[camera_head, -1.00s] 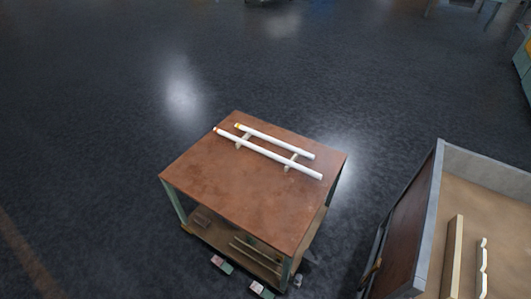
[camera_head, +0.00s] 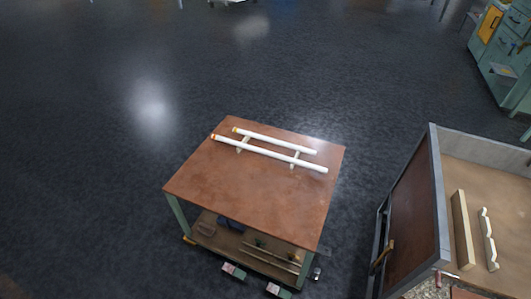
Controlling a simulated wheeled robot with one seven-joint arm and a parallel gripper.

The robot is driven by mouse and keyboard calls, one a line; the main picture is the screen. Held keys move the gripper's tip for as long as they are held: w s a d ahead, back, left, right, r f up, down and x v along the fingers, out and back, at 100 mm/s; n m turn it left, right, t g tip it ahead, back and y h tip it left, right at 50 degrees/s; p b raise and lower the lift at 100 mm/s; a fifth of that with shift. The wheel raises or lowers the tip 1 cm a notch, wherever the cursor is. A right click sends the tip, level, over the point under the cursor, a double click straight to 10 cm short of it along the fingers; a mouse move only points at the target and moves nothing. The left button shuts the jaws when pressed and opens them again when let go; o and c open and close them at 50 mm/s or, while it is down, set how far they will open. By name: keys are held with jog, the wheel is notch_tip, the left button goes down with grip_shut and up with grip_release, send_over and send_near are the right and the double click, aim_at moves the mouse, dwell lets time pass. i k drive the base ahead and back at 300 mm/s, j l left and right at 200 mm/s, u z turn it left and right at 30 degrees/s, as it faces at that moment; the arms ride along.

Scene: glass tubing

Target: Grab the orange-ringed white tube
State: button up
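Two white tubes lie side by side on small supports on top of a brown-topped cart (camera_head: 250,190). The nearer, longer tube (camera_head: 270,154) has an orange ring at its left end (camera_head: 214,137). The farther, shorter tube (camera_head: 275,140) has a yellow ring at its left end. Both run from upper left to lower right across the far part of the cart top. My gripper is not in view.
At the right stands a grey-edged bench or box (camera_head: 437,190) with a wooden strip (camera_head: 462,230) and a white notched piece (camera_head: 487,240) on it. Green cabinets (camera_head: 500,50) stand at the upper right. Open dark floor (camera_head: 90,130) lies left of and beyond the cart.

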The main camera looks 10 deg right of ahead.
aim_at(314, 167)
jog(key=i+j+z, duration=0.15)
jog(key=j, duration=0.15)
jog(key=i+j+z, duration=0.15)
jog(key=j, duration=0.2)
jog(key=i+j+z, duration=0.1)
jog(key=j, duration=0.2)
jog(key=i+j+z, duration=0.15)
jog(key=j, duration=0.2)
jog(key=i+j+z, duration=0.15)
jog(key=i, duration=0.2)
jog(key=i+j+z, duration=0.15)
jog(key=i+j, duration=0.05)
jog(key=i, duration=0.1)
